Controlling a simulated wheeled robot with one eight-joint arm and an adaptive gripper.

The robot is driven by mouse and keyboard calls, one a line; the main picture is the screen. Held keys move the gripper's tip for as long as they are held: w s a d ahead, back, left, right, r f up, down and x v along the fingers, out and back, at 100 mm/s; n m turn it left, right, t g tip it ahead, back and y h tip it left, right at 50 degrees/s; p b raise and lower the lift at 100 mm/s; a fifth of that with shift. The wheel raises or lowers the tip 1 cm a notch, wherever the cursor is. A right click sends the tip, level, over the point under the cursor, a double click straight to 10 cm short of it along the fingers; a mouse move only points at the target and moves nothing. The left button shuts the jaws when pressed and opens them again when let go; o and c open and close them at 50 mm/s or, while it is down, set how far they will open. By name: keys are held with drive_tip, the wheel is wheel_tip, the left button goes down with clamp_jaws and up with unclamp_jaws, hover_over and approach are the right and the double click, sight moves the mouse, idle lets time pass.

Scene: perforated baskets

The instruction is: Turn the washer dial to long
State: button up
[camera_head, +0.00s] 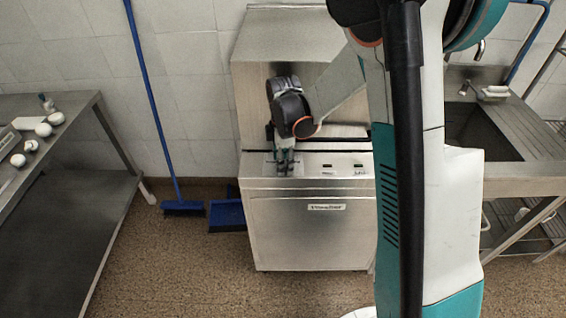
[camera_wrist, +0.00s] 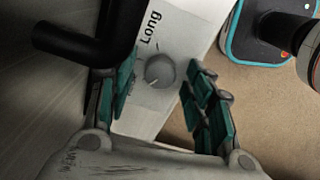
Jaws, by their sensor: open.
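The washer (camera_head: 308,225) is a steel cabinet with a control panel along its front top edge. Its dial (camera_wrist: 160,71) is a round grey knob on a white plate in the wrist view, with the printed word "Long" (camera_wrist: 150,27) above it and marks around it. My gripper (camera_head: 284,166) is at the left part of the panel in the head view and covers the dial there. In the wrist view my gripper (camera_wrist: 163,98) is open, with its teal fingers on either side of the dial and visible gaps between. Whether the fingertips reach the dial's depth is unclear.
A black bar (camera_wrist: 85,45) runs close beside the left finger in the wrist view. A steel table (camera_head: 65,110) with round white items stands left, a blue broom (camera_head: 160,110) leans on the wall, and a sink counter (camera_head: 510,170) stands right.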

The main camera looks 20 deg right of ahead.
drive_tip(key=shift+f, duration=0.1)
drive_tip(key=c, duration=1.1)
